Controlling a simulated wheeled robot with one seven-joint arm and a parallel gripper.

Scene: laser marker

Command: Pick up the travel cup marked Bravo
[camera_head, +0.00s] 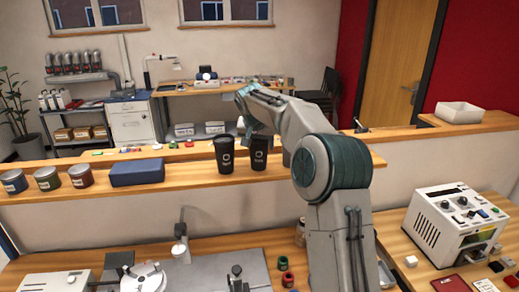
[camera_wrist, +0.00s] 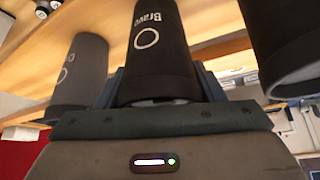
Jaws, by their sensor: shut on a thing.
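The travel cup marked Bravo (camera_wrist: 160,55) is dark, with a pale ring under its name. In the wrist view it sits between the two fingers of my gripper (camera_wrist: 160,86), which is shut on it. Another dark cup (camera_wrist: 78,75) with a ring is at the left, and a third dark cup (camera_wrist: 285,45) is close at the right. In the head view a left dark cup (camera_head: 223,156) and a right dark cup (camera_head: 259,155) show at the raised counter, beneath my gripper (camera_head: 246,118). Their names are too small to read there. My arm hides part of the counter.
The raised wooden counter (camera_head: 195,155) also bears a blue box (camera_head: 137,172) and several labelled tins (camera_head: 47,178) to the left. A white machine (camera_head: 452,222) stands on the lower bench at the right.

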